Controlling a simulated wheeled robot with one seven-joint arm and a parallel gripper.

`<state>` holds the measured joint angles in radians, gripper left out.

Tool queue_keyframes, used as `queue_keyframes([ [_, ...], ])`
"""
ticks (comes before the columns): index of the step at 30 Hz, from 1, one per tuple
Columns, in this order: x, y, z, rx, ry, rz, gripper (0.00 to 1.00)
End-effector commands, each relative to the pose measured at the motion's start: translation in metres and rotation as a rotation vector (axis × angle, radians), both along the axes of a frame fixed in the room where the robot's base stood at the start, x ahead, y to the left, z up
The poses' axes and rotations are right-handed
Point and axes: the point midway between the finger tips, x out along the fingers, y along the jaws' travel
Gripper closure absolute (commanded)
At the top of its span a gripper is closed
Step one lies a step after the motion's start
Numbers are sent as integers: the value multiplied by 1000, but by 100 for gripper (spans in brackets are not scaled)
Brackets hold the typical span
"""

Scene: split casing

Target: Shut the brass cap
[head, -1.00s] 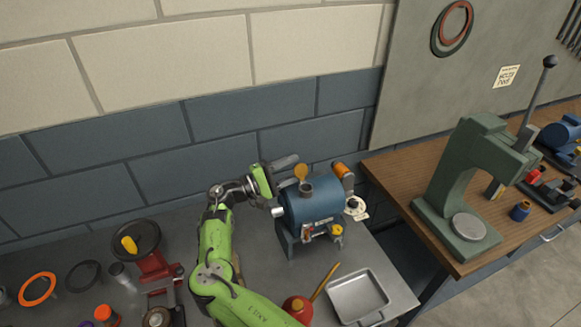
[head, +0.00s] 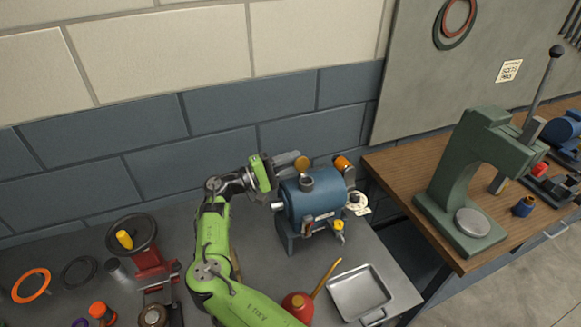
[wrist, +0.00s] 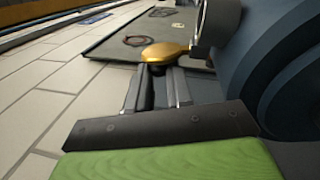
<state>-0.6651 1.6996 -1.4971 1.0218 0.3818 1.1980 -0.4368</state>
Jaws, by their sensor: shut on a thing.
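The brass cap (head: 302,162) stands open, apart from the short round neck (head: 306,183) on top of the blue casing (head: 314,203). In the wrist view the cap (wrist: 165,52) is a gold disc just beyond my fingertips, beside the grey neck (wrist: 203,25). My gripper (head: 294,160) reaches in from the left, above and behind the casing. The exact contact is hidden under the disc.
The blue casing fills the right of the wrist view, close to my fingers. The brick wall (head: 220,110) is close behind. An orange-ended part (head: 342,163) stands at the casing's right. A red oil can (head: 297,307) and metal tray (head: 360,293) are in front.

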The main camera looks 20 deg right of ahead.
Motion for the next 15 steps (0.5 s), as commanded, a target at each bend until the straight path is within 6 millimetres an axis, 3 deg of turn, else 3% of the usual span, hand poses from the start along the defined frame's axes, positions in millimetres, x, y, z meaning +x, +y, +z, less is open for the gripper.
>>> queue_keyframes([
  [15,-14,0,4,0,-478,-2,100],
])
